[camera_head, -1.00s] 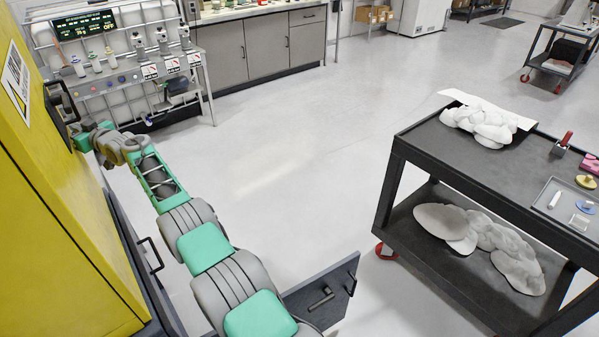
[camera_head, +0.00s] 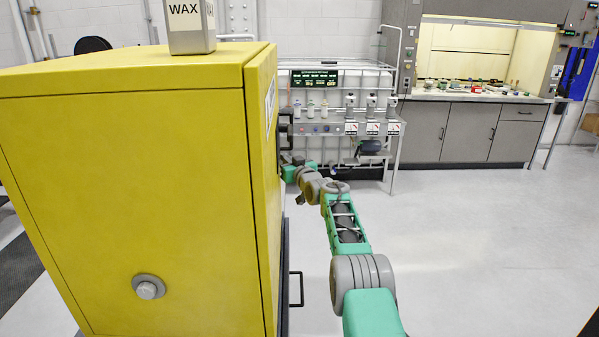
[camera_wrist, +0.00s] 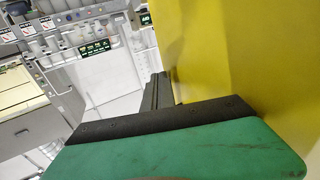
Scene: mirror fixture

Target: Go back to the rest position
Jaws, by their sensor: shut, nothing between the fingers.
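My arm reaches forward along the right side of a yellow cabinet (camera_head: 150,190) in the head view. My gripper (camera_head: 289,172) is at the arm's far end, near the cabinet's front edge and below the dark door handle (camera_head: 285,132). Its fingertips are too small and partly hidden there. In the wrist view the green and black gripper body fills the bottom, with the yellow cabinet (camera_wrist: 240,60) close on the right. My gripper is shut and holds nothing.
A metal rack with bottles (camera_head: 345,125) stands beyond the gripper. A grey fume hood bench (camera_head: 465,130) is at the back right. A can marked WAX (camera_head: 191,30) stands on the cabinet. A dark handle (camera_head: 297,288) sticks out low beside the arm. The floor (camera_head: 480,260) on the right is clear.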

